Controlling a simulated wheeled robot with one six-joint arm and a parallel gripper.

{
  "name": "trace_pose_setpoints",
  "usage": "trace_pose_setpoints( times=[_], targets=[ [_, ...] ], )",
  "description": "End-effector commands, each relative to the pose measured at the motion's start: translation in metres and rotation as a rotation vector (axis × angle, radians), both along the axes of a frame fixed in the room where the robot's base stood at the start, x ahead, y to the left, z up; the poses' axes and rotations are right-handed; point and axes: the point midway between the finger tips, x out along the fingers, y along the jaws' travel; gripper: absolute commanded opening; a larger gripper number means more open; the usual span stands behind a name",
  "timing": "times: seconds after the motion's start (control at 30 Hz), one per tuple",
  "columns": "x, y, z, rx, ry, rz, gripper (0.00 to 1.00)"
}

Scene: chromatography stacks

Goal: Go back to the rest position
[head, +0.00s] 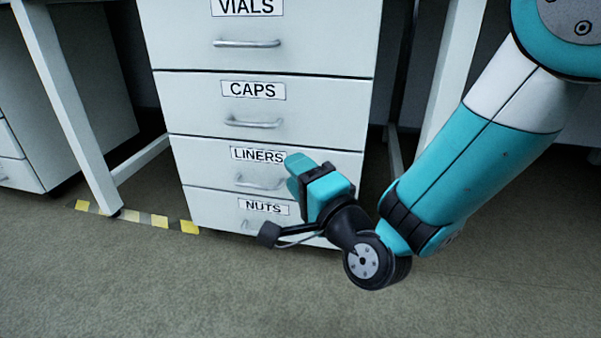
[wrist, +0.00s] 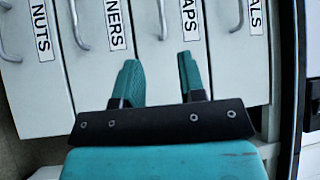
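My gripper (head: 300,172) is in front of the white drawer cabinet, near the LINERS drawer (head: 205,158) in the head view. In the wrist view the two teal fingers of my gripper (wrist: 158,62) stand apart with nothing between them. They point toward the cabinet front, whose labels appear turned sideways. The CAPS handle (wrist: 162,18) shows just beyond the fingertips, and I see no contact with it. The arm reaches in from the upper right of the head view and bends at the wrist low in front of the cabinet.
The VIALS (head: 246,43), CAPS (head: 253,122) and NUTS (head: 205,208) drawers look closed, as does LINERS. White bench legs (head: 75,110) stand on both sides. Yellow-striped tape (head: 140,217) lies on the floor at left. The carpet (head: 170,290) in front is clear.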

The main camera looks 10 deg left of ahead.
Motion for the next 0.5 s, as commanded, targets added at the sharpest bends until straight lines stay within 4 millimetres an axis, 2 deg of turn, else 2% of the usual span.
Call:
trace_pose_setpoints(
  times=[0.07,0.17,0.27,0.37,0.5],
  targets=[
    [0.0,0.0,0.001,-0.002,0.0,0.001,0.37],
    [0.0,0.0,0.015,-0.032,0.003,0.015,0.37],
    [-0.003,-0.001,0.05,-0.136,0.008,0.059,0.37],
    [-0.011,-0.009,0.097,-0.303,0.013,0.141,0.37],
    [-0.035,-0.031,0.156,-0.586,0.022,0.283,0.37]
  ],
)
